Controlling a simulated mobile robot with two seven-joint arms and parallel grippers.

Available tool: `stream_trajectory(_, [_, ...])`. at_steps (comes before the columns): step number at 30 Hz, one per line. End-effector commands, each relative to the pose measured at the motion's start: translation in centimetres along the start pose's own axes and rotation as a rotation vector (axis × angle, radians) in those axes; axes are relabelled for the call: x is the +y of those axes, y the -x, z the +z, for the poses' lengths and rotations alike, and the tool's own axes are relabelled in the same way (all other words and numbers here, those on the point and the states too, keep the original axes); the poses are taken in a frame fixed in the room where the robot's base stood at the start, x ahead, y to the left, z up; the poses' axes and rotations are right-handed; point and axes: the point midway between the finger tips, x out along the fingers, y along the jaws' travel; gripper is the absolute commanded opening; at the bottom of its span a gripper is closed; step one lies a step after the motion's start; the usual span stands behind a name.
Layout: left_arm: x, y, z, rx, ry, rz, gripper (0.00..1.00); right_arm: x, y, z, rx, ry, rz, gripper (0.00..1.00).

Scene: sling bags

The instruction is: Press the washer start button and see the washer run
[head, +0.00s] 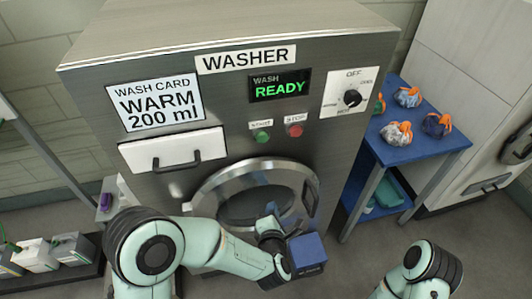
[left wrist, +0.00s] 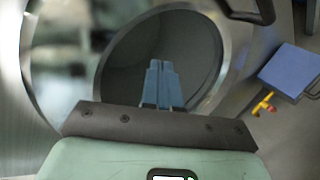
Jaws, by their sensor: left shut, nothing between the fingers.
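The washer (head: 225,90) stands in front of me, and its display (head: 279,87) reads "WASH READY" in green. The green start button (head: 262,137) sits under a small label, left of the red stop button (head: 295,130). My left gripper (head: 269,222) is in front of the round door (head: 205,193), below the start button and apart from it. In the left wrist view its blue fingers (left wrist: 161,72) are together and empty, with the door glass (left wrist: 120,65) behind them. Only part of my right arm shows at the lower right; its gripper is out of view.
A card (head: 156,103) reads "WARM 200 ml" above the closed drawer (head: 173,150). The dial (head: 352,97) is at the upper right. A blue table (head: 400,150) with several tied bags stands to the right. Jugs (head: 72,249) stand at the lower left.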

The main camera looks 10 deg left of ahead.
Motion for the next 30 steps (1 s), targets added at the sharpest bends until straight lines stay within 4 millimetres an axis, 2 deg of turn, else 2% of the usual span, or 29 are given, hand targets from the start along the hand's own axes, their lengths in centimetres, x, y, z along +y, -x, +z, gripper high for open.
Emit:
stream_trajectory(1, [2.1,1.4,2.4,-0.025,0.15,0.082,0.0,0.3,-0.7,0.1,-0.002,-0.001,0.001,0.69])
stream_trajectory(3, [4.9,3.6,4.6,-0.05,0.361,0.179,0.0,0.5,-1.2,0.1,-0.004,-0.001,0.001,0.69])
stream_trajectory(6, [8.2,7.1,6.8,-0.093,0.637,0.288,0.0,0.7,-1.8,0.1,-0.006,-0.002,0.002,0.69])
stream_trajectory(9, [10.6,10.1,8.0,-0.132,0.859,0.362,0.0,0.9,-2.2,0.2,-0.008,-0.003,0.003,0.69])
stream_trajectory(13, [12.3,12.8,8.6,-0.167,1.046,0.417,0.0,1.0,-2.6,0.2,-0.009,-0.003,0.003,0.69])
stream_trajectory(18, [13.1,14.1,8.8,-0.182,1.133,0.442,0.0,1.0,-2.6,0.2,-0.009,-0.003,0.003,0.69])
stream_trajectory(30, [13.4,13.5,8.7,-0.18,1.132,0.443,0.0,0.9,-2.4,0.2,-0.008,-0.003,0.003,0.69])
